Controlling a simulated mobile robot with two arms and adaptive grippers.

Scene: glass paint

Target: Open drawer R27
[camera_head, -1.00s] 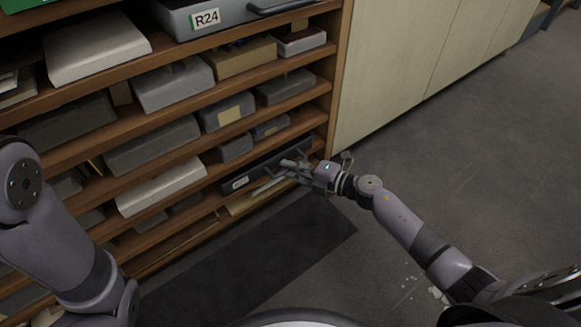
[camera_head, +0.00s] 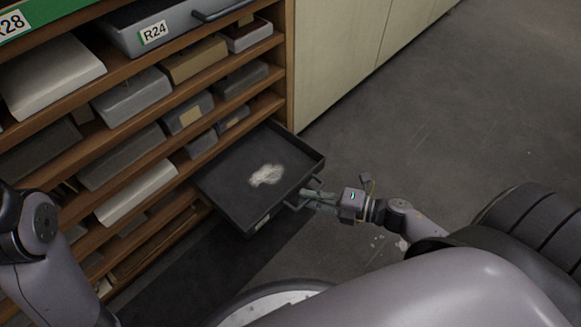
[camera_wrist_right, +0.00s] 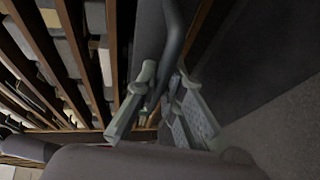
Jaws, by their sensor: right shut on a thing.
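A dark grey drawer (camera_head: 235,185) low in the wooden shelf is pulled well out over the floor. A pale, whitish patch or loose item (camera_head: 266,175) lies on its bottom. A small label (camera_head: 262,222) sits on its front, too small to read. My right gripper (camera_head: 306,199) is shut on the drawer's handle at the front face. In the right wrist view the dark bar handle (camera_wrist_right: 172,50) runs between the fingers of the gripper (camera_wrist_right: 160,100). My left arm shows at the left edge of the head view, but its gripper is out of view.
The wooden shelf (camera_head: 283,50) holds several grey, white and brown boxes. A grey drawer labelled R24 (camera_head: 180,22) sits higher up. Pale cabinets (camera_head: 335,60) stand to the right. A dark mat (camera_head: 190,285) lies below, and the grey floor (camera_head: 430,110) at right is open.

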